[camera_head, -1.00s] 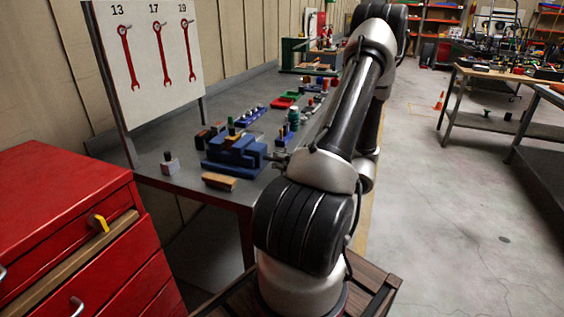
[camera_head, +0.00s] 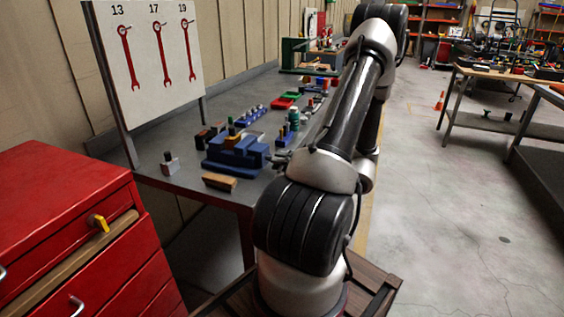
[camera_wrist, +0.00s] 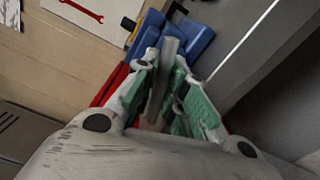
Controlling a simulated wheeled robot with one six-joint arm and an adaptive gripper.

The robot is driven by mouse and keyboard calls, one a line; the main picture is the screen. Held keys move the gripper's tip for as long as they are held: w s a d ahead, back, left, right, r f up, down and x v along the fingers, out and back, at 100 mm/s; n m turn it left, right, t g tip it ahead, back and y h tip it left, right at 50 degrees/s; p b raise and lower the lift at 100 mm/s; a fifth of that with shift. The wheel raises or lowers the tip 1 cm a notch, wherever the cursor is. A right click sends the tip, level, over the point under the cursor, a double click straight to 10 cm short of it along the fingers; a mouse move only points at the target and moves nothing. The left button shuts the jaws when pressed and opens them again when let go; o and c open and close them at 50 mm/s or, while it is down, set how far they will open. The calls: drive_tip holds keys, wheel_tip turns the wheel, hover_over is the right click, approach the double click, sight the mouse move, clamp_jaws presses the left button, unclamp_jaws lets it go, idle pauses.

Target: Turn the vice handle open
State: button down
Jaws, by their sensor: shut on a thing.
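The blue vice (camera_head: 236,152) stands on the grey workbench, left of my arm in the head view. Part of its blue body (camera_wrist: 197,38) shows at the top of the wrist view. A grey bar, the vice handle (camera_wrist: 160,88), runs between the green-padded fingers of my gripper (camera_wrist: 165,68). The fingers are closed around the bar. In the head view my arm hides most of the gripper and the handle.
A wooden-topped block (camera_head: 219,182) and a small grey block with a knob (camera_head: 170,163) lie near the vice. A green bottle (camera_head: 294,119) and small bins stand behind. A red drawer cabinet (camera_head: 75,225) is at left.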

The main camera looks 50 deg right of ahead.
drive_tip(key=m, duration=0.5)
idle(0.5)
drive_tip(key=c, duration=1.3)
unclamp_jaws()
drive_tip(key=shift+c, duration=0.2)
drive_tip(key=v, duration=1.2)
